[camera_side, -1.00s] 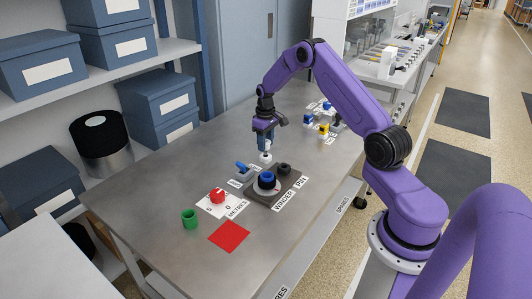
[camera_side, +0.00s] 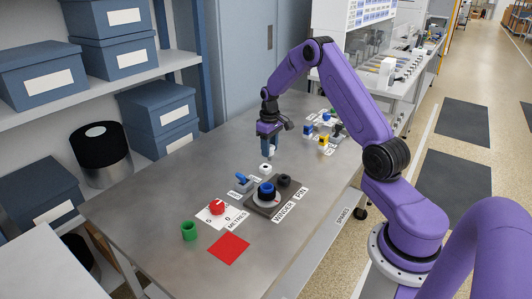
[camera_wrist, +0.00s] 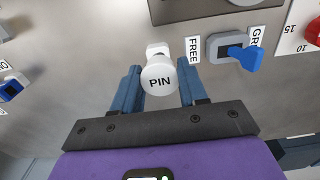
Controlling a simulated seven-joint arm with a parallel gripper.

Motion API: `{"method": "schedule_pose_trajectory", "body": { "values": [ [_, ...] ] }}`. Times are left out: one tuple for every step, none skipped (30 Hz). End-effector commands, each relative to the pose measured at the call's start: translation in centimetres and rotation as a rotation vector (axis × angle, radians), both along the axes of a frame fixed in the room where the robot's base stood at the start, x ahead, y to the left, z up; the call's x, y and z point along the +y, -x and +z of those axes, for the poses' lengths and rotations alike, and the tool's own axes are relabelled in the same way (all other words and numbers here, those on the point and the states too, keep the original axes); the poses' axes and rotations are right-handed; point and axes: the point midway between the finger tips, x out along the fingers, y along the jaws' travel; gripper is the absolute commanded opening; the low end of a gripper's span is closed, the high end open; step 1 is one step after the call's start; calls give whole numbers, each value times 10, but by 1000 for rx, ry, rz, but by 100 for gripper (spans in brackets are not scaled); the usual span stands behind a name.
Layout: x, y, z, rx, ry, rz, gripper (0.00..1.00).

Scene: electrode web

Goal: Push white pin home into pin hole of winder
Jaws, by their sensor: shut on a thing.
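The white pin (camera_wrist: 158,80) with PIN on its round head sits between the two fingers of my gripper (camera_wrist: 158,92) in the wrist view. My gripper (camera_side: 268,155) is shut on it, above the table in the side view, where the pin is mostly hidden by the fingers. A small white ring-like piece (camera_side: 264,168) with a dark centre stands on the table just below. The winder (camera_side: 266,197) is a dark plate with a blue-and-black hub on a white disc. A dark round socket (camera_side: 284,181) beside the PIN label is apart from my gripper.
A blue lever (camera_side: 243,179) between FREE and GRIP labels and a red dial (camera_side: 217,207) stand left of the winder. A green cup (camera_side: 189,231) and red square (camera_side: 229,248) lie nearer. Blue and yellow parts (camera_side: 323,139) stand behind right.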

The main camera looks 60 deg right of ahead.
Motion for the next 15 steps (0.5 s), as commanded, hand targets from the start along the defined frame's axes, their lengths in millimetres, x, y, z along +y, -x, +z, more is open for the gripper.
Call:
{"method": "schedule_pose_trajectory", "body": {
  "values": [
    [3,10,8,-1,0,-1,6],
    [5,15,12,-1,0,-1,6],
    [7,22,17,-2,1,-1,6],
    [9,28,21,-2,1,0,6],
    [11,34,24,-1,1,0,6],
    [14,41,28,-1,1,1,6],
    [15,46,31,-2,1,1,6],
    [17,51,33,-2,1,1,6],
    [19,57,36,-1,1,0,6],
    [21,62,38,0,1,0,6],
    [22,66,40,-1,1,0,6],
    [24,70,41,-1,1,0,6],
    [25,73,42,-1,1,0,6],
    [26,75,43,-2,1,0,6],
    [27,78,44,0,1,0,6]
  ]
}}
